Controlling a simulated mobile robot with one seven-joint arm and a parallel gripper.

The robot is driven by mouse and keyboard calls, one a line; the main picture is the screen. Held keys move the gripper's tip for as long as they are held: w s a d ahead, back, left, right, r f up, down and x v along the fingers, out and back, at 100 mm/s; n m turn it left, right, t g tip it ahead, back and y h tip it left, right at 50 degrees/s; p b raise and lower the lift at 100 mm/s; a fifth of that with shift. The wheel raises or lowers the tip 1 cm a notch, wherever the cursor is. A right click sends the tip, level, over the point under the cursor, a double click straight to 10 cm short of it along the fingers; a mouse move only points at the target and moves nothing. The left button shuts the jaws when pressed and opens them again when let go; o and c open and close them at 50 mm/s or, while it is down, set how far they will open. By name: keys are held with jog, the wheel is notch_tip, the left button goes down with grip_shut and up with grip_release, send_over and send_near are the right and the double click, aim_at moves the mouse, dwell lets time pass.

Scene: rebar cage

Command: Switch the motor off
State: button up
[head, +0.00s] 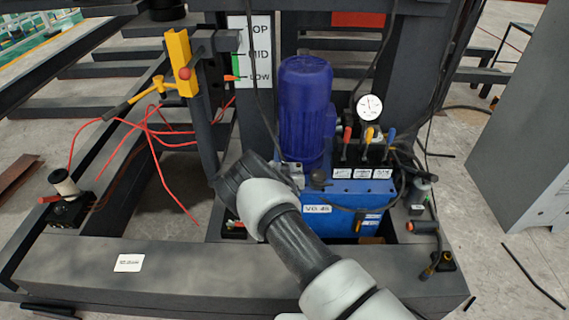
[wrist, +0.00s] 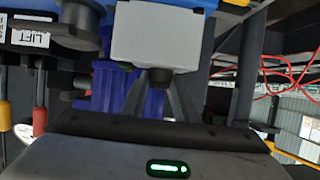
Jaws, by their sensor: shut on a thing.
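The motor (head: 306,105) is a tall blue ribbed cylinder standing on the blue power unit (head: 345,190). A light grey switch box (wrist: 165,35) fills the top middle of the wrist view, with a dark knob (wrist: 162,78) on its face. The box also shows, partly covered, at the motor's foot in the head view (head: 292,169). My gripper (wrist: 165,92) is at the box, its two dark fingers closed around the knob. In the head view my wrist hides the fingertips and the knob. The knob's setting cannot be read.
Control levers (head: 369,140) with red, yellow and blue handles and a pressure gauge (head: 369,107) stand right of the motor. A dark filler cap (wrist: 72,30) is close beside the box. Red cables (head: 165,135) hang at the left. A dark beam (head: 190,268) runs along the front.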

jog(key=shift+d+f, duration=0.1)
jog(key=shift+d, duration=0.1)
jog(key=o, duration=1)
jog(key=shift+s, duration=0.1)
jog(key=shift+o, duration=0.2)
jog(key=shift+a, duration=0.1)
jog(key=p+v, duration=0.3)
jog(key=v, duration=1.4)
jog(key=shift+r+p, duration=0.25)
jog(key=shift+p, duration=0.05)
jog(key=shift+s, duration=0.1)
